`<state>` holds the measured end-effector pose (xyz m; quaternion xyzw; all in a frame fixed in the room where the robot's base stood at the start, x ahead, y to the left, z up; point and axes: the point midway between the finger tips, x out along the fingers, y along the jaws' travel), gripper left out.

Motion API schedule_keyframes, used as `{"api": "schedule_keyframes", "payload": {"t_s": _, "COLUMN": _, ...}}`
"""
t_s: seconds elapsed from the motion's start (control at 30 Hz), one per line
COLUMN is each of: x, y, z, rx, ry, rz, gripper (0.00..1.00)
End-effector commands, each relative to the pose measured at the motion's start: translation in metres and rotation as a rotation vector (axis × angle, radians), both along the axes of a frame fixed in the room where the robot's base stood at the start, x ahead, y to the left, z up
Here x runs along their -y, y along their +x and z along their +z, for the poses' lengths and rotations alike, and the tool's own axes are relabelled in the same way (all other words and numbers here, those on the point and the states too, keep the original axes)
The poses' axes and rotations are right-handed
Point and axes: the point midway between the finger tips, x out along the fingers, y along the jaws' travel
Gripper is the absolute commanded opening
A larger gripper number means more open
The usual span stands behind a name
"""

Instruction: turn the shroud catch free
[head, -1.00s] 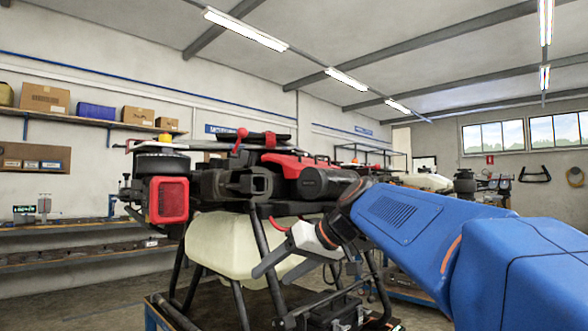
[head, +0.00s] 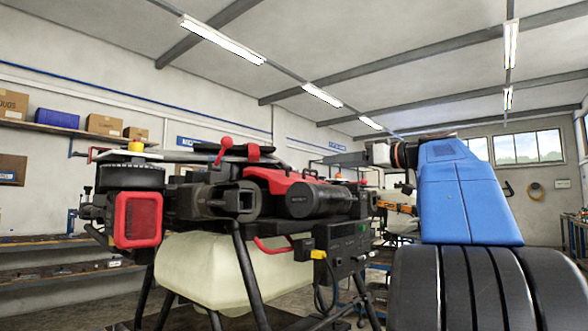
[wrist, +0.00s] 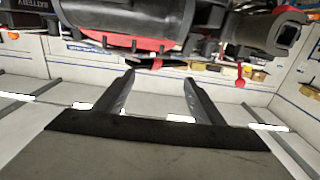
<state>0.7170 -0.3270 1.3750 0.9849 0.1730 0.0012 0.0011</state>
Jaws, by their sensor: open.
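The spray drone stands at centre in the head view, with a red shroud (head: 275,182) over its dark body. A red ball-ended lever (head: 224,148) rises from its top; I cannot tell for sure that it is the shroud catch. In the wrist view, which looks upside down, the red lever (wrist: 240,82) shows right of the fingers, and part of the red shroud (wrist: 125,42) shows beyond them. My gripper (head: 328,159) is raised level with the drone's top, right of the lever and apart from it. In the wrist view my gripper (wrist: 158,84) is open and empty.
A black cylinder (head: 308,199) juts from the drone's near side, above a pale tank (head: 205,270) and dark legs. A black box with a yellow plug (head: 318,254) hangs at the right. Shelves with boxes (head: 103,124) line the left wall. Space above the drone is clear.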

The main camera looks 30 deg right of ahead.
Motion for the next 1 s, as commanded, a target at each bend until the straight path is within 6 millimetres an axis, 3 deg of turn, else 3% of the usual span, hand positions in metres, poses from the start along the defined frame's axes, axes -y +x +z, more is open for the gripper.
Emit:
{"api": "schedule_keyframes", "payload": {"t_s": 0.27, "x": -0.011, "y": 0.025, "z": 0.0, "rx": -0.002, "ry": 0.002, "rz": 0.005, "gripper": 0.63}}
{"api": "schedule_keyframes", "payload": {"t_s": 1.0, "x": -0.045, "y": 0.12, "z": -0.001, "rx": -0.003, "ry": 0.001, "rz": 0.004, "gripper": 0.63}}
